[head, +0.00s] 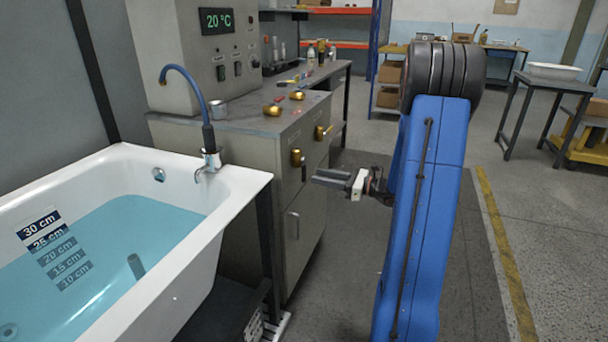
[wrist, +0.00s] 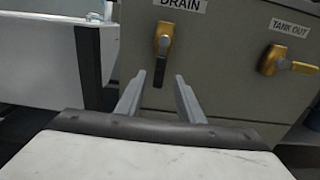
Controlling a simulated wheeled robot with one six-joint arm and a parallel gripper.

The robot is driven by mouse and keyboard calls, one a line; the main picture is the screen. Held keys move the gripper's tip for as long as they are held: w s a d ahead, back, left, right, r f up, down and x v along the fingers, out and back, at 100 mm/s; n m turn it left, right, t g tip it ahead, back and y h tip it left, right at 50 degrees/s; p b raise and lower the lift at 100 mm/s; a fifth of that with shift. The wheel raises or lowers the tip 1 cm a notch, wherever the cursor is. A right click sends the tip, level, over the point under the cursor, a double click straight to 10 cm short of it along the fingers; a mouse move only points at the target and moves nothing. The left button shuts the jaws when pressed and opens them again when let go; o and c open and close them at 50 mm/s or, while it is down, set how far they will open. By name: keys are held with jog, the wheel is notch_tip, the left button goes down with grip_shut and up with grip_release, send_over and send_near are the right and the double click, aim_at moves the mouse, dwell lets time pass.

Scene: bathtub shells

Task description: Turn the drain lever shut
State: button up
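The drain lever (wrist: 163,44) is a brass valve with a dark handle pointing down, under a "DRAIN" label (wrist: 182,4) on the grey cabinet front. In the head view it is the nearer brass valve (head: 297,157) on the cabinet. My gripper (wrist: 160,79) is open and empty; its two fingers are apart and point at the cabinet, with their tips below the valve body. In the head view my gripper (head: 320,178) is beside the cabinet front, close to the drain lever. I cannot tell from these frames whether a finger touches the handle.
A second brass lever labelled "TANK OUT" (wrist: 284,62) sits to the right, its handle pointing sideways. The white bathtub (head: 245,185) holding water stands left of the cabinet (head: 298,225). Open floor (head: 345,270) lies in front of the cabinet.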

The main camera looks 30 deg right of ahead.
aim_at(304, 182)
jog(key=shift+x, duration=3.5)
jog(key=shift+c, duration=0.6)
grip_shut()
